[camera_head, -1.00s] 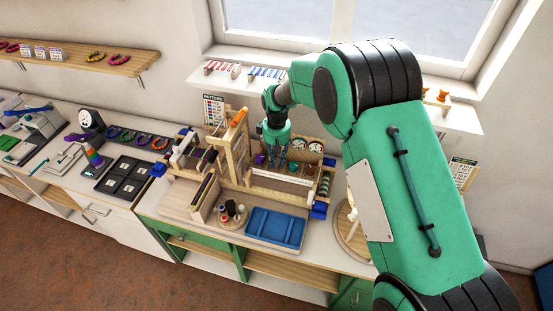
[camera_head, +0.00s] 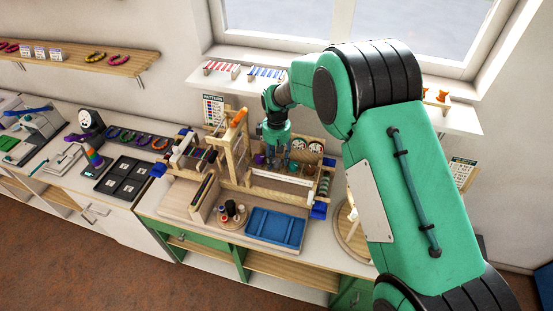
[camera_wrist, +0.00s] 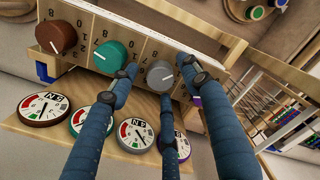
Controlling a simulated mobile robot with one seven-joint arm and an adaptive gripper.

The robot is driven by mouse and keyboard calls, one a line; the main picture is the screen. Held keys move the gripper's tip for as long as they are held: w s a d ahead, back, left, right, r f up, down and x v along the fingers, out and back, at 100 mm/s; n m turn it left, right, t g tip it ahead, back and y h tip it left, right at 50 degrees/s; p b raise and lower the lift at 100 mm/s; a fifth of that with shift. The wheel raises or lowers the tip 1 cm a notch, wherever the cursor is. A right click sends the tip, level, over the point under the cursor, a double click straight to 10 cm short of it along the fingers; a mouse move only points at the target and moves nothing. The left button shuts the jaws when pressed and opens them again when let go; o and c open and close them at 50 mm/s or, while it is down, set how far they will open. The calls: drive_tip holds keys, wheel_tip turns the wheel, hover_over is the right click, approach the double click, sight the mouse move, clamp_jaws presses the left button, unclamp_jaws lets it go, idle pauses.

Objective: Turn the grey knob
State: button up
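The grey knob (camera_wrist: 160,75) is a round knob with a white pointer mark on the pale wooden panel (camera_wrist: 84,17) in the wrist view. My gripper (camera_wrist: 155,78) is open, with its blue, dark-jointed fingers spread on either side of the grey knob. The fingers overlap the knob's surroundings; I cannot tell whether any touches it. In the head view my gripper (camera_head: 277,158) is low over the wooden bench unit, and the grey knob cannot be made out there.
A brown knob (camera_wrist: 57,37) and a teal knob (camera_wrist: 111,56) sit left of the grey one. A purple knob (camera_wrist: 196,101) is partly hidden by a finger. Several round dials (camera_wrist: 43,108) line up below. A wire rack (camera_wrist: 270,105) stands at right.

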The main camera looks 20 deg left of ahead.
sight(277, 161)
drive_tip(key=shift+r, duration=0.1)
wheel_tip(277, 161, up, 12)
idle(0.8)
drive_tip(key=shift+d, duration=0.1)
idle(0.3)
